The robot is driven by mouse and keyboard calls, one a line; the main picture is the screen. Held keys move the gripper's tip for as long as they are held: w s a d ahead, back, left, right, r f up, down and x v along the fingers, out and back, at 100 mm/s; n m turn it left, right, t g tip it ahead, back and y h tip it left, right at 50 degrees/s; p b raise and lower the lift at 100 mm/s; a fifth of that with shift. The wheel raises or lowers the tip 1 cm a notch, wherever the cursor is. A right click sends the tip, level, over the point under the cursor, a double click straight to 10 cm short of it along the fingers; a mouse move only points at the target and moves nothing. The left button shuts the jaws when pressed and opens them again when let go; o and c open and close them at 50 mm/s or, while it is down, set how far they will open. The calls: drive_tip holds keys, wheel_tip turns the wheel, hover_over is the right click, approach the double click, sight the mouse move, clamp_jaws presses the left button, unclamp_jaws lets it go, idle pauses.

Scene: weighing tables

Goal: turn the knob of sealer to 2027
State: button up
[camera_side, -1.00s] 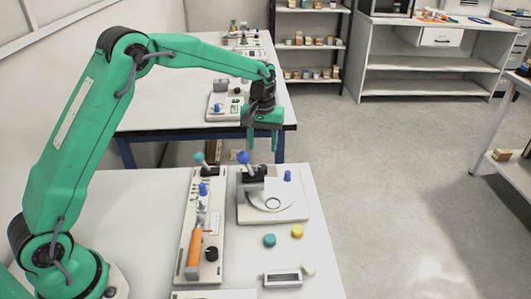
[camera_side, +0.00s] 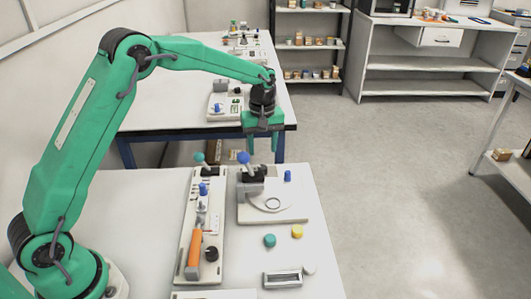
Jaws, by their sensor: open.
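The sealer (camera_side: 189,234) is a long pale panel near the left of the front table, with an orange handle (camera_side: 195,248), a blue-topped part and a teal-topped lever. A black round knob (camera_side: 211,254) sits at its near right end; its setting is too small to read. My gripper (camera_side: 263,150) is open and empty, pointing down. It hangs in the air above the far edge of the front table, well apart from the knob.
A white device with a round plate (camera_side: 287,209) and a blue-balled lever (camera_side: 243,157) stands right of the sealer. A teal cap (camera_side: 269,240), a yellow cap (camera_side: 297,231) and a grey frame (camera_side: 283,279) lie nearer. A second table (camera_side: 170,103) stands behind.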

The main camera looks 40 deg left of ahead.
sight(263, 167)
drive_tip(key=shift+f, duration=3.6)
drive_tip(key=c, duration=1)
